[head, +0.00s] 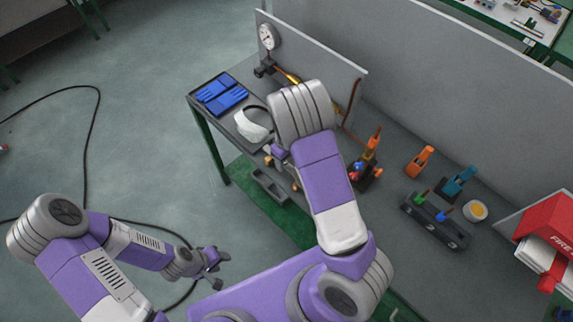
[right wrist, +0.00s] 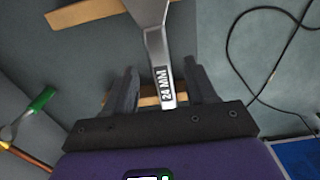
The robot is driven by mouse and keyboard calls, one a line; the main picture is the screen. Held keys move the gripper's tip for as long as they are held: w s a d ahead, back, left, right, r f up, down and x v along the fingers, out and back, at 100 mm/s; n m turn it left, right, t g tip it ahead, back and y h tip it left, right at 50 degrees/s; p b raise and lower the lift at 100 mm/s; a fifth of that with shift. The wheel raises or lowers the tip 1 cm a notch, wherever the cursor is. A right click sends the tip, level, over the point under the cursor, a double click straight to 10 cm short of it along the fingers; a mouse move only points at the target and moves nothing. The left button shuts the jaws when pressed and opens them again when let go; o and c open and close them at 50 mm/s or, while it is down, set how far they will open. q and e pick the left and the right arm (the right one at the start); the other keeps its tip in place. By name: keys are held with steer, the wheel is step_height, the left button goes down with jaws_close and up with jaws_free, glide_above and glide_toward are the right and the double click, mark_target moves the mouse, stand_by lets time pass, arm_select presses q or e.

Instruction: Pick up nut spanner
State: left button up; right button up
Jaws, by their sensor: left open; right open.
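The nut spanner (right wrist: 158,50) shows in the right wrist view as a grey metal tool marked "24 MM". Its handle end lies between the two dark fingers of my right gripper (right wrist: 163,88). The fingers are open, with a gap on both sides of the handle. The spanner's far end is cut off by the top edge. In the head view my right arm hides the spanner and most of the right gripper. My left gripper (head: 214,260) is open and empty, low at the left, away from the table.
The grey table (head: 393,240) carries a tray with blue gloves (head: 222,94), a white cap (head: 253,125), orange-handled tools (head: 420,161) and a dark tool holder (head: 434,222). A gauge (head: 267,37) stands at the back panel. A wooden strip (right wrist: 85,12) is near the spanner. A cable crosses the floor.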

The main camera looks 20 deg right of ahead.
steer(key=shift+f, duration=0.75)
jaws_close()
steer(key=shift+r, duration=0.1)
